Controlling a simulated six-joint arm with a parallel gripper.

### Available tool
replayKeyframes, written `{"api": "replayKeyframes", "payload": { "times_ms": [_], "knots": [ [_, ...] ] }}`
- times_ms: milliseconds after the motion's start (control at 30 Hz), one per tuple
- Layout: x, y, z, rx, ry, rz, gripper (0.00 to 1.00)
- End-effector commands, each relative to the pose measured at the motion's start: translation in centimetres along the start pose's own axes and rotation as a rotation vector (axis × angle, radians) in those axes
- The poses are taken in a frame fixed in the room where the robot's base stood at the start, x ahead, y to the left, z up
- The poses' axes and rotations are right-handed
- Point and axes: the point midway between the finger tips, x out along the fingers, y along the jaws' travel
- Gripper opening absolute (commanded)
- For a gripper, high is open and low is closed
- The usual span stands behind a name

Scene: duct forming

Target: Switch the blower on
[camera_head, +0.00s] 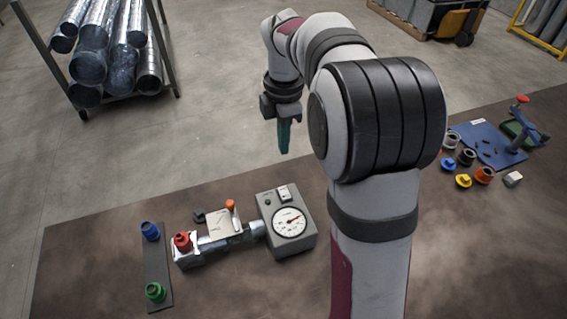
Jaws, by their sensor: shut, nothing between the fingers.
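The blower is likely the grey box (287,232) with a round white dial (290,222) on its front, standing on the brown table. A small white switch (284,193) sits on its top face, with a small dark green spot beside it. I cannot tell the switch's position. A silver duct (226,240) runs left from the box and carries a red fitting (183,242) and an orange-tipped handle (231,207). My gripper (284,152) points down, shut and empty, above and behind the box, apart from it.
A dark strip (157,275) at left holds a blue fitting (150,231) and a green fitting (155,292). At right are several loose coloured fittings (463,181) and a blue board (487,146) with a clamp. A rack of metal ducts (110,50) stands behind on the floor.

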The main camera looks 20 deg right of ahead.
Motion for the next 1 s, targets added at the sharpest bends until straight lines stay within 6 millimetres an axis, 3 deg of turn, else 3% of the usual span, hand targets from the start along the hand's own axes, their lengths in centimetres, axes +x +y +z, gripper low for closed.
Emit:
{"api": "replayKeyframes", "payload": {
  "times_ms": [167, 700, 1000],
  "knots": [
    [1.1, -0.1, 0.0, -0.001, 0.001, -0.003, 0.00],
    [12.1, -0.1, 0.0, -0.001, 0.000, -0.003, 0.00],
    [14.1, 0.0, 0.0, 0.000, 0.000, 0.000, 0.00]
  ]
}}
